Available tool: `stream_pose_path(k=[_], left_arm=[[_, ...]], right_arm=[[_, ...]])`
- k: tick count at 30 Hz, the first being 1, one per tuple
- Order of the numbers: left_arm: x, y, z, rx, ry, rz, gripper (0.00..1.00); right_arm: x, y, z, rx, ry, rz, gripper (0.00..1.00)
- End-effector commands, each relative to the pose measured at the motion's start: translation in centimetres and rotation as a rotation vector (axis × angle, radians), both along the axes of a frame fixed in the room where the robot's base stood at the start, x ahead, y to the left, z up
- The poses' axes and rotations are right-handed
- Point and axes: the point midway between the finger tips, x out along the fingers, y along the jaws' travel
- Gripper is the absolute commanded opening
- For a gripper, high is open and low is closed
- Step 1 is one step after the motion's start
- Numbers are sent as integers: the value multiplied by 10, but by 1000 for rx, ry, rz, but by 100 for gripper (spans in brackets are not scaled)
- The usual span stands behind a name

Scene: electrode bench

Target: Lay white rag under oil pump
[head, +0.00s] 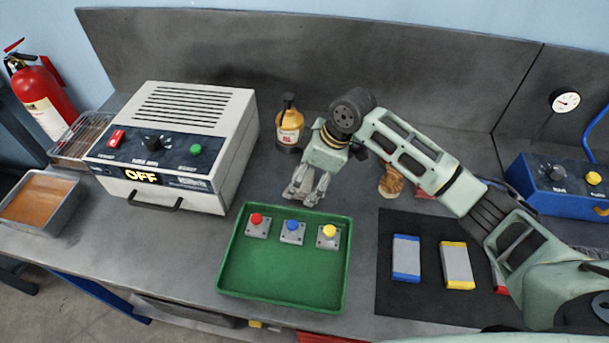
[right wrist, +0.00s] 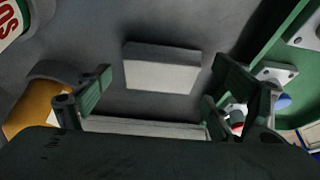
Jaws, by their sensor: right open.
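The oil pump (head: 290,125) is a yellow bottle with a black top, dark base and red-marked label, upright on the bench behind the green tray. My right gripper (head: 303,195) points down just in front of it, near the tray's back edge. In the right wrist view my right gripper (right wrist: 160,100) has its fingers apart. A flat pale block-like piece (right wrist: 162,67), perhaps the folded white rag, lies on the bench beyond the fingertips. A second pale strip (right wrist: 145,127) shows between the fingers, partly hidden. I cannot pick out the rag in the head view. My left gripper is not in view.
The green tray (head: 280,281) holds red, blue and yellow button blocks. A white oven (head: 196,105) stands left. A black mat (head: 425,290) with coloured blocks lies right, a brown object (head: 391,182) behind it. A blue gauge box (head: 560,180) stands far right.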

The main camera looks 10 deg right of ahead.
Motion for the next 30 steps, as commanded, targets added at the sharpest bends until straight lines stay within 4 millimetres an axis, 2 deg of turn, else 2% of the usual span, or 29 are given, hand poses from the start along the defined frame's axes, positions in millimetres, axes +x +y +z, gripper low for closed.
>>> stream_pose_path(k=[4,7,15,21,30], left_arm=[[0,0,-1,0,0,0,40],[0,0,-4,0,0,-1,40],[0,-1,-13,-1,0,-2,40],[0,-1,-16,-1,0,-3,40],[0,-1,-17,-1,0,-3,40]], right_arm=[[0,-1,6,0,-2,-1,85],[-1,-7,18,-1,-4,-2,85],[-10,-27,71,0,-5,-1,85],[-15,-38,102,0,-2,0,85],[-18,-43,114,1,1,-1,85]])
